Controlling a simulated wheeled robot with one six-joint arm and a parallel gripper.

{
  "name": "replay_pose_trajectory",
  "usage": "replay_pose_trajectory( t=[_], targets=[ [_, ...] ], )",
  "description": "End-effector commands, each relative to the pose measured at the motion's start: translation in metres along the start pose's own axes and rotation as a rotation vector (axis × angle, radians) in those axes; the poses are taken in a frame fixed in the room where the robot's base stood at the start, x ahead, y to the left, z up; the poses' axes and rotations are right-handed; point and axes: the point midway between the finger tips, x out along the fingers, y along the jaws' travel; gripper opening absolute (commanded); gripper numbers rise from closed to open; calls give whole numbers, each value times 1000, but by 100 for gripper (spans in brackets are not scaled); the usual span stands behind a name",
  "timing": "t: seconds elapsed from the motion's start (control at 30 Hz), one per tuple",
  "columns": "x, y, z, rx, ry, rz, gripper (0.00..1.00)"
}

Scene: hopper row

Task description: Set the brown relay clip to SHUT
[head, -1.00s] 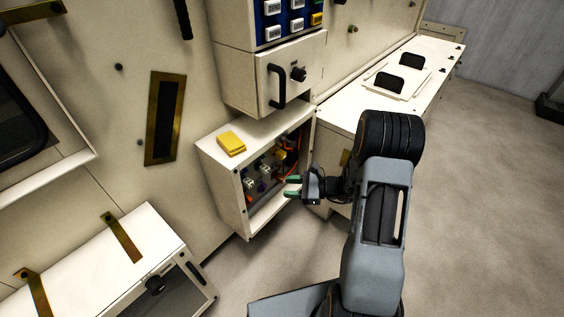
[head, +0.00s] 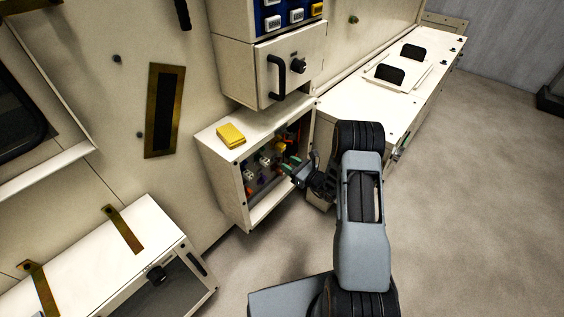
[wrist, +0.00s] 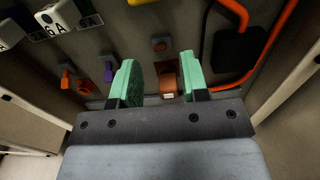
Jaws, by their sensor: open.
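A brown clip (wrist: 168,82) with a small pale label shows in the wrist view, low on the back wall of an open-fronted cabinet. It lies between my two green fingertips as seen in that view, nearer the right one. My gripper (wrist: 160,78) is open, with a gap on both sides of the clip; I cannot tell how far the tips are from it. In the head view my gripper (head: 291,164) is at the cabinet's opening, and the clip cannot be made out there. The clip's SHUT marking is not readable.
An orange clip (wrist: 66,78) and a purple clip (wrist: 108,70) sit to the left. White blocks (wrist: 58,18) are at upper left, and a black box (wrist: 238,48) with an orange cable (wrist: 285,35) is at right. A yellow object (head: 230,135) lies on the cabinet top (head: 262,125).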

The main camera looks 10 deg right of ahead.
Motion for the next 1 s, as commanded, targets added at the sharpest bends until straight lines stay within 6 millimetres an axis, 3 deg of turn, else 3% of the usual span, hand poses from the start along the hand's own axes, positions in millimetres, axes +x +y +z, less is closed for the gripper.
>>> replay_pose_trajectory(
  t=[0.1, 0.3, 0.73, 1.0],
  targets=[
    [18, 1, -1, -2, -1, 3, 42],
    [36, 0, 0, -2, 0, 1, 42],
    [43, 0, 0, 0, 0, 0, 42],
    [43, 0, 0, 0, 0, 0, 17]
  ],
)
